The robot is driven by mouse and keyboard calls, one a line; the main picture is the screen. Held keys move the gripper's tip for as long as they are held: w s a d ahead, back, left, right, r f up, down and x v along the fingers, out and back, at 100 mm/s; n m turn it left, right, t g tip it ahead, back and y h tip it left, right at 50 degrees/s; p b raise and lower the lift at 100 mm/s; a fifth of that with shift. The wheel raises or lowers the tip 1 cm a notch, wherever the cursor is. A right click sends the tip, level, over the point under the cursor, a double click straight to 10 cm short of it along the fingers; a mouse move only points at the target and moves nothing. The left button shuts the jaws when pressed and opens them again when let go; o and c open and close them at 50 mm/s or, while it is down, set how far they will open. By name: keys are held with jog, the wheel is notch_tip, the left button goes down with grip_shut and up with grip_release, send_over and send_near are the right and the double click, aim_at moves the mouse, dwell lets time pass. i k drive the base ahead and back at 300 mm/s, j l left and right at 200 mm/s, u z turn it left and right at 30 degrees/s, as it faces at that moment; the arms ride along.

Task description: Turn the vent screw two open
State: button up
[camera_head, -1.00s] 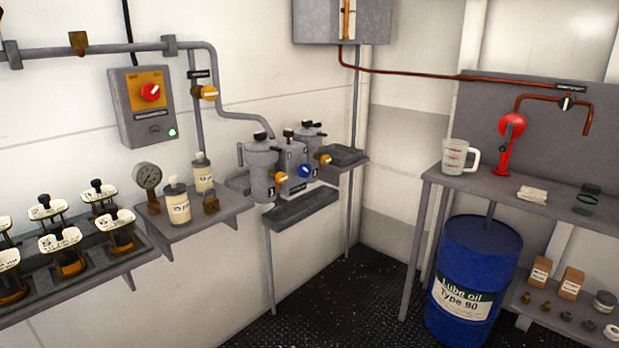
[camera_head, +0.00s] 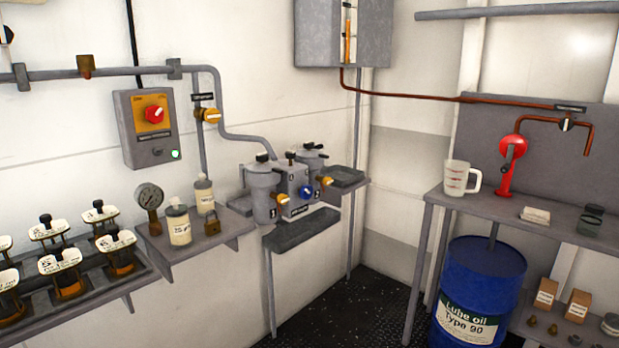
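A grey twin filter unit stands on a wall bracket near the middle of the view. Its left housing (camera_head: 262,194) is nearer, and its right housing (camera_head: 311,164) is partly hidden behind the central block (camera_head: 294,188). Small black knobs or levers sit on top: one on the left housing (camera_head: 262,157), one on the central block (camera_head: 291,155) and one on the right housing (camera_head: 314,146). The labels are too small to read, so I cannot tell which is vent screw two or how far it is turned. My gripper is not in view.
A grey drip tray (camera_head: 301,230) sits below the filters. Left are a shelf (camera_head: 205,236) with a gauge (camera_head: 150,197) and bottles, and a switch box (camera_head: 146,130). Right are a workbench (camera_head: 470,206) and a blue drum (camera_head: 478,283). Dark floor (camera_head: 350,310) between them is clear.

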aim_at(327, 181)
jog(key=i+l+z, duration=0.15)
jog(key=i+l, duration=2)
